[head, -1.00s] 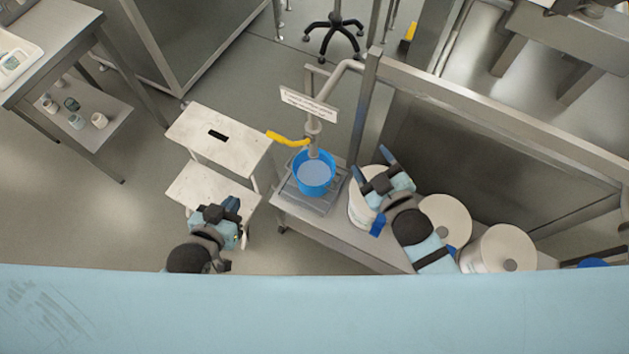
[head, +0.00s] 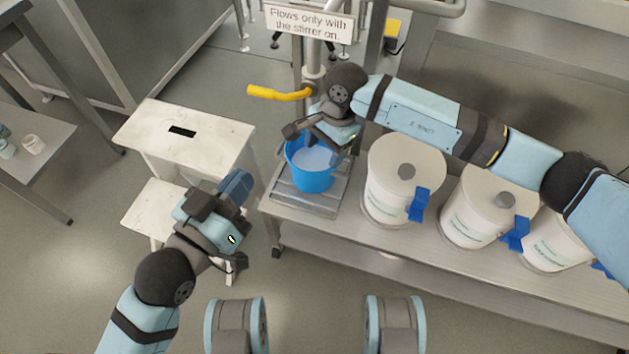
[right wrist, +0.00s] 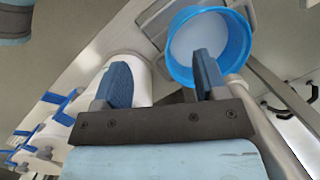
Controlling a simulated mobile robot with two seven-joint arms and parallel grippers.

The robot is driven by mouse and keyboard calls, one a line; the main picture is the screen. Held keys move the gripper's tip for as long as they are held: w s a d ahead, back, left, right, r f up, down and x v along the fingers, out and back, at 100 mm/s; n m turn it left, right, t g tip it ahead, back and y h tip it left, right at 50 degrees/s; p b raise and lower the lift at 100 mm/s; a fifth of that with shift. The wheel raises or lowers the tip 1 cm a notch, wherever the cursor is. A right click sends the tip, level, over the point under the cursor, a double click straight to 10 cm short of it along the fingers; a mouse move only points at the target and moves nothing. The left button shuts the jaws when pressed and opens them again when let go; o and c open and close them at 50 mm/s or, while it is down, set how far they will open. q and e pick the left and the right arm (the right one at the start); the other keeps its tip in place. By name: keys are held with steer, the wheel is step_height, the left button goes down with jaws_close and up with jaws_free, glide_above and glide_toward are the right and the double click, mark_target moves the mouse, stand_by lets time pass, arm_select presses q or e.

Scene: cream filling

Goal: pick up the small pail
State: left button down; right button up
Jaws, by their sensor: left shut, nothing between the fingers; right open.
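The small pail (head: 312,183) is blue, stands upright on a square metal scale plate (head: 308,205) under the pipe and holds pale liquid. My right gripper (head: 318,138) is open just above the pail and covers part of its rim. In the right wrist view the pail (right wrist: 243,38) is at the upper right, and one finger of my right gripper (right wrist: 165,78) overlaps it. The other finger lies left of the pail, in front of a white tub. I cannot tell whether a finger touches the pail. My left gripper (head: 236,188) is shut and empty beside the white step stool.
White lidded tubs (head: 405,185) with blue clips stand in a row right of the pail on the steel bench (head: 340,235). A yellow lever (head: 278,93) sticks out left of the pipe, below a sign (head: 309,20). The step stool (head: 205,140) stands at the left.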

steer(key=w+d+f+b, duration=0.1)
steer(key=f, duration=0.2)
steer(key=w+d+f+h+b, duration=0.1)
steer(key=f, duration=0.2)
steer(key=w+d+f+t+h+b, duration=0.1)
steer(key=f, duration=0.2)
steer(key=shift+w+d+f+n, duration=0.1)
steer(key=shift+d+n, duration=0.2)
steer(key=shift+n, duration=0.1)
steer(key=shift+f+b, duration=0.45)
steer(key=shift+b, duration=0.1)
step_height(320, 180, down, 4)
steer(key=shift+w+r+b, duration=0.1)
steer(key=shift+b, duration=0.95)
steer(key=shift+f, duration=0.35)
arm_select(q)
steer(key=f, duration=0.1)
steer(key=f+m+g, duration=0.1)
steer(key=f, duration=0.1)
steer(key=f+m, duration=0.1)
steer(key=f, duration=0.1)
steer(key=shift+w+a+f+h, duration=0.1)
steer(key=shift+w+f+h, duration=0.1)
steer(key=shift+w+h, duration=0.1)
arm_select(e)
steer(key=shift+r, duration=0.1)
steer(key=shift+a+r, duration=0.1)
jaws_close()
